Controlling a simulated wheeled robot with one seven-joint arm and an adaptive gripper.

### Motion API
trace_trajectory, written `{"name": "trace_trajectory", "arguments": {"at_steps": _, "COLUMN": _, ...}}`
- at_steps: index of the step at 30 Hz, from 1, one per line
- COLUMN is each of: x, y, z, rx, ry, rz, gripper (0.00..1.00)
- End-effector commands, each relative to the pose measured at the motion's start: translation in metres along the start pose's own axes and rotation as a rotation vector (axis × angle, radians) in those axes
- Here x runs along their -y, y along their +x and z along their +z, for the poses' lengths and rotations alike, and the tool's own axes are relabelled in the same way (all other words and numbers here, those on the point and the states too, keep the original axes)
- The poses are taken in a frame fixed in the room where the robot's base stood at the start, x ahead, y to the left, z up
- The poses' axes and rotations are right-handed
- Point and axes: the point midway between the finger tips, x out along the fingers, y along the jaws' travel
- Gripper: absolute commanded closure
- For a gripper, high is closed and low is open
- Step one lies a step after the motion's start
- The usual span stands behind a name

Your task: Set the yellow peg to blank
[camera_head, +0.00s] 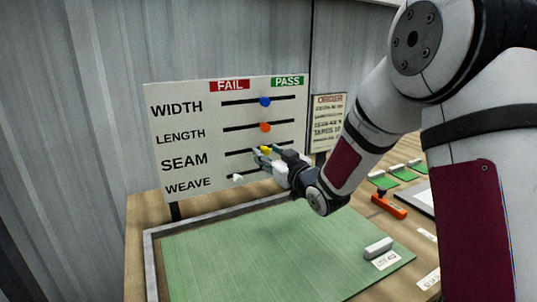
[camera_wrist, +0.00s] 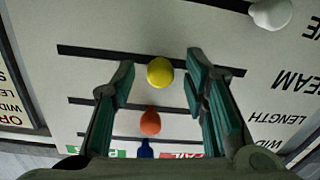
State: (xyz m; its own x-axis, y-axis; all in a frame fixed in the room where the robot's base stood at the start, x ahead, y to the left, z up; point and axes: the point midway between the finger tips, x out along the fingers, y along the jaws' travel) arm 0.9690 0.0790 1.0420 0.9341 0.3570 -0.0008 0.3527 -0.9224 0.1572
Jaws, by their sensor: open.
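The yellow peg (camera_head: 266,150) sits in the SEAM slot of the white board (camera_head: 200,120), about mid-slot between the FAIL and PASS ends. In the wrist view the yellow peg (camera_wrist: 160,72) appears between the two green-padded fingers of my gripper (camera_wrist: 160,68), with a visible gap on each side. My gripper (camera_head: 264,158) is open at the board, and in the head view it hides part of the SEAM and WEAVE slots. I cannot tell how deep the peg lies between the fingers.
The blue peg (camera_head: 265,101) is near mid-slot on WIDTH, the orange peg (camera_head: 265,127) near mid-slot on LENGTH. The white peg (camera_head: 238,177) is toward the FAIL end on WEAVE.

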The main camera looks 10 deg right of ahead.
Motion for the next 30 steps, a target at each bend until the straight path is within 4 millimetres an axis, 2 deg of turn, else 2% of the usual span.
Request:
{"name": "trace_trajectory", "arguments": {"at_steps": 5, "x": -0.001, "y": -0.027, "z": 0.0, "rx": 0.001, "ry": 0.0, "rz": 0.002, "gripper": 0.59}}
{"name": "trace_trajectory", "arguments": {"at_steps": 12, "x": -0.001, "y": -0.076, "z": 0.0, "rx": 0.0, "ry": 0.0, "rz": 0.003, "gripper": 0.59}}
{"name": "trace_trajectory", "arguments": {"at_steps": 18, "x": -0.001, "y": -0.105, "z": 0.0, "rx": 0.0, "ry": -0.001, "rz": 0.002, "gripper": 0.59}}
{"name": "trace_trajectory", "arguments": {"at_steps": 23, "x": 0.0, "y": -0.114, "z": 0.0, "rx": -0.001, "ry": 0.0, "rz": 0.001, "gripper": 0.59}}
{"name": "trace_trajectory", "arguments": {"at_steps": 30, "x": 0.0, "y": -0.116, "z": 0.0, "rx": -0.001, "ry": 0.0, "rz": 0.001, "gripper": 0.59}}
